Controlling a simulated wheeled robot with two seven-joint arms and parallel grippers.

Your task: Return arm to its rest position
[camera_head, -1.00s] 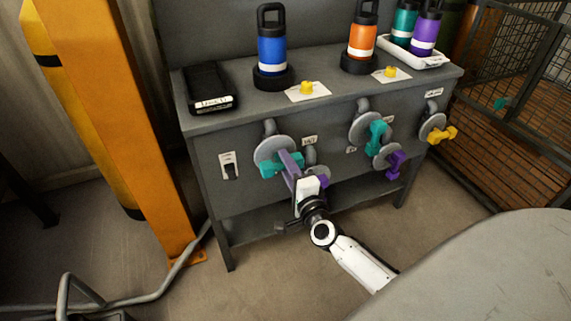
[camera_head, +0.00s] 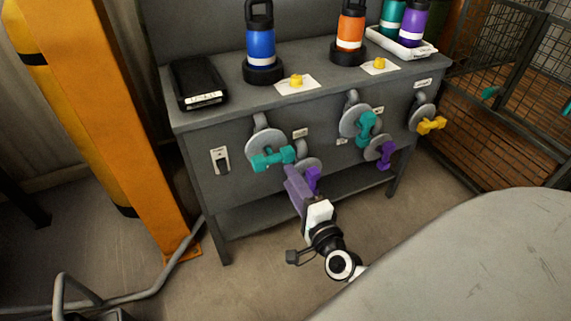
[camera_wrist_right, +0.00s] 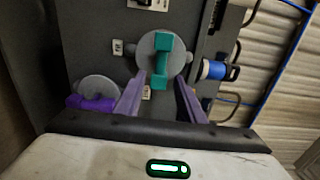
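My right gripper (camera_head: 292,176), with purple fingers, is in front of the dip-tank bench, below and just right of the left teal valve handle (camera_head: 272,158). In the right wrist view, its two fingers (camera_wrist_right: 160,85) are spread apart with nothing held between them. The teal handle also shows there (camera_wrist_right: 160,62), on its grey disc beyond the fingertips, with a visible gap. A purple handle (camera_head: 313,180) is partly behind the gripper in the head view. My left gripper is not in view.
The grey bench (camera_head: 190,118) carries a blue bottle (camera_head: 260,46), an orange bottle (camera_head: 350,32) and a white tray (camera_head: 424,50). More handles, including a yellow one (camera_head: 431,125), project from its front. A yellow-orange post (camera_head: 110,120) stands left. Wire cage (camera_head: 510,60) is right.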

